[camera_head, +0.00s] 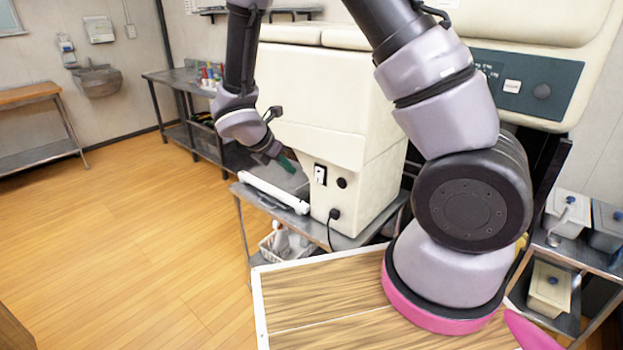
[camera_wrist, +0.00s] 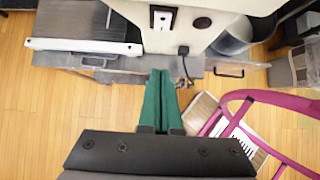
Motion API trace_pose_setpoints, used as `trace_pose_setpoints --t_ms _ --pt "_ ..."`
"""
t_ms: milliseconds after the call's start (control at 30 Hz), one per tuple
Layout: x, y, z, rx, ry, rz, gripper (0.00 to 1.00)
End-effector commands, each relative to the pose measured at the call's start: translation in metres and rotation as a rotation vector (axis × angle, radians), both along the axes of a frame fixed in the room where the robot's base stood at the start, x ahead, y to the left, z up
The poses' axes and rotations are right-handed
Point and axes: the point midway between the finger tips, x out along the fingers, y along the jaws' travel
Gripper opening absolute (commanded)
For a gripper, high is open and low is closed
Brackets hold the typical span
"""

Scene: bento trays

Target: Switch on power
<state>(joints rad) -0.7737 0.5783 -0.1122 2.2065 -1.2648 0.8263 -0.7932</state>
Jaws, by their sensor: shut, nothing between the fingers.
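The cream machine (camera_head: 300,110) has a small power switch (camera_head: 320,174) in a black frame low on its side panel. The switch also shows near the top of the wrist view (camera_wrist: 163,18). I cannot tell which way it is set. A round black knob (camera_head: 341,183) sits just right of it, and a black power plug (camera_head: 334,214) is below. My gripper (camera_head: 287,164) has green fingers and is shut with nothing between them. In the wrist view its fingertips (camera_wrist: 160,74) point at the panel below the switch, apparently apart from it.
A white-edged metal tray (camera_head: 275,193) sticks out left of the panel on a steel stand. A white basket (camera_head: 287,245) is underneath. A steel side table (camera_head: 185,78) with bottles stands behind. The wooden floor at left is clear.

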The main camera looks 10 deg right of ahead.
Motion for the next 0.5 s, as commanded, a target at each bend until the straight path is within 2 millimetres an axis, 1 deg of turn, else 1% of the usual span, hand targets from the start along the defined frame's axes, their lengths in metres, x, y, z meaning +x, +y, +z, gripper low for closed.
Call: trace_pose_setpoints --t_ms 367,500 --pt "0.0005 -0.0007 -0.0008 0.0 -0.001 -0.001 0.0" --pt "0.0037 -0.0059 -0.009 -0.001 0.0 -0.002 0.0"
